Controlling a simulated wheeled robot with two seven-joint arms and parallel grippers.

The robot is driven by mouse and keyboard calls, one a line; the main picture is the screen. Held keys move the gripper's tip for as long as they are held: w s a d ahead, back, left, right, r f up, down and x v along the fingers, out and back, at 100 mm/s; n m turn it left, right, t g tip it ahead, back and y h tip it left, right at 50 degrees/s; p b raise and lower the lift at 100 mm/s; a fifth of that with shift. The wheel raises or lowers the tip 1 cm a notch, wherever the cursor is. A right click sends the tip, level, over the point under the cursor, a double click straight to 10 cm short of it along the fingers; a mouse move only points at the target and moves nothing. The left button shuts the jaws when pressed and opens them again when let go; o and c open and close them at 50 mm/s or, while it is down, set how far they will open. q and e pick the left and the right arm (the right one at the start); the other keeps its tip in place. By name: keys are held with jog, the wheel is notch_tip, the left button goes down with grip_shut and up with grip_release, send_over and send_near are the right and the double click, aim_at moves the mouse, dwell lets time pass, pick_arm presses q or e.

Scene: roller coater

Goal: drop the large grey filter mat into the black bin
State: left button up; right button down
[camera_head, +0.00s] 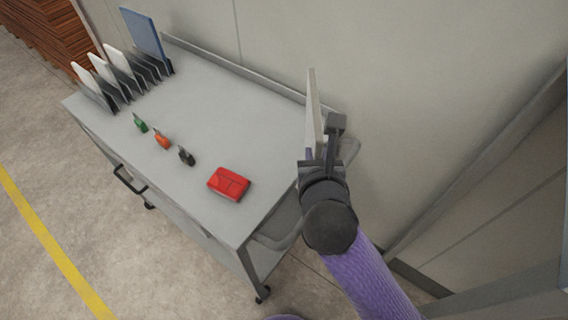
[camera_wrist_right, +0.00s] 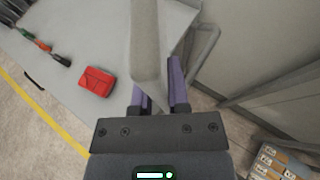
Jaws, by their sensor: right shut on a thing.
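My right gripper (camera_head: 322,156) is shut on a thin, flat, pale grey panel (camera_head: 313,105), which looks like the grey filter mat. The panel stands upright, seen nearly edge-on, at the right end of the cart top. In the right wrist view, the panel (camera_wrist_right: 145,42) rises from between the purple fingers of my right gripper (camera_wrist_right: 159,95). I cannot tell whether its lower edge touches anything. The black bin is in neither view. My left gripper is not in view.
A grey wheeled cart (camera_head: 215,110) stands along the wall. It holds a red box (camera_head: 229,183), small green, orange and black items, and a rack with white panels and a blue panel (camera_head: 144,37). Cartons (camera_wrist_right: 278,165) show at the lower right in the wrist view.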

pick_arm(q)
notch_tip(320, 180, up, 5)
jog(key=p, duration=0.3)
pick_arm(e)
jog(key=a+r+n+y, duration=0.2)
jog(key=a, duration=0.3)
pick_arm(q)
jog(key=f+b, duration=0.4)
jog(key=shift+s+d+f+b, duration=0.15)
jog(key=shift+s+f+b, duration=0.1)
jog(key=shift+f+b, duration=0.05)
pick_arm(e)
notch_tip(320, 180, down, 11)
jog(key=shift+w+a+y, duration=0.25)
jog(key=shift+w+y, duration=0.05)
jog(key=shift+f, duration=0.15)
jog(key=c, duration=0.6)
grip_release()
